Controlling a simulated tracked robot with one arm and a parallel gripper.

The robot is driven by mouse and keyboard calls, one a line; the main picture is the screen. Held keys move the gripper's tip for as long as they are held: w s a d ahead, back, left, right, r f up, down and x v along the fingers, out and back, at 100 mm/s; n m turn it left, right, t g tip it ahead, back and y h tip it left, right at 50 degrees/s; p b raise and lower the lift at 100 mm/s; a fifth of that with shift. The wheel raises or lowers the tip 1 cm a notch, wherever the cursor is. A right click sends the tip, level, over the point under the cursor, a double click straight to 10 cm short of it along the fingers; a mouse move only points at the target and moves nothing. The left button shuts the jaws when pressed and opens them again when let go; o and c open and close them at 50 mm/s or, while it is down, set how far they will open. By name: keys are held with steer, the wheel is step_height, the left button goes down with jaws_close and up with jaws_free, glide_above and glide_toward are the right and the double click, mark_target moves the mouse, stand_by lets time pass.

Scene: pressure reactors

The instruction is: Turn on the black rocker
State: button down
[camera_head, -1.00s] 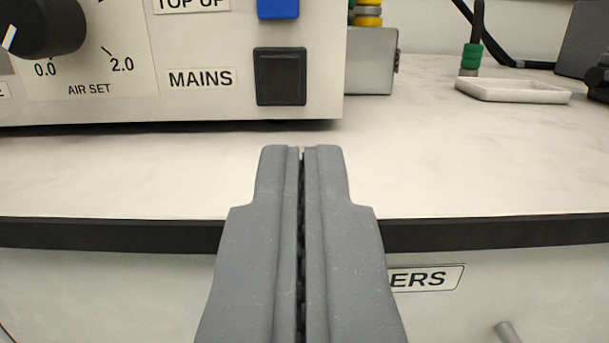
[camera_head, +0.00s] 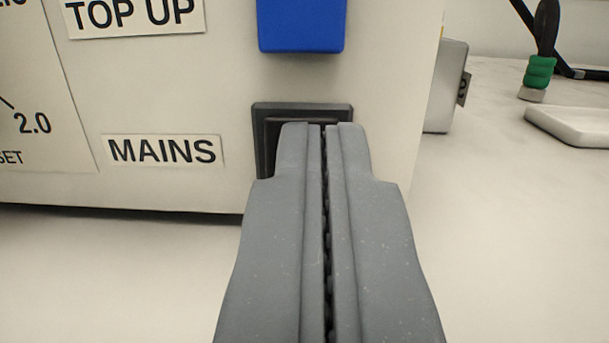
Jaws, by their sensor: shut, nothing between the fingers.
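The black rocker (camera_head: 263,132) sits in a dark square frame on the cream front panel, right of the MAINS label (camera_head: 163,151). My gripper (camera_head: 323,126) is shut and empty, with its two grey fingers side by side. Its tips overlap the rocker in the picture and hide most of its middle and lower part. Only the top edge and left side of the rocker show clearly. I cannot tell whether the tips touch it.
A blue rocker (camera_head: 301,25) is just above the black one, beside the TOP UP label (camera_head: 133,14). A dial scale (camera_head: 25,110) is at the left. A grey box (camera_head: 446,88), a white tray (camera_head: 575,126) and a green-collared tool (camera_head: 539,70) stand right on the pale bench.

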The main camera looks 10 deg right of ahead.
steer(key=s+a+r+b, duration=0.1)
steer(key=s+a+b, duration=0.2)
steer(key=s+b, duration=0.4)
steer(key=s, duration=0.5)
steer(key=shift+s+r, duration=0.2)
steer(key=shift+s, duration=0.05)
steer(key=shift+a+r, duration=0.1)
steer(key=shift+a, duration=0.05)
stand_by(0.5)
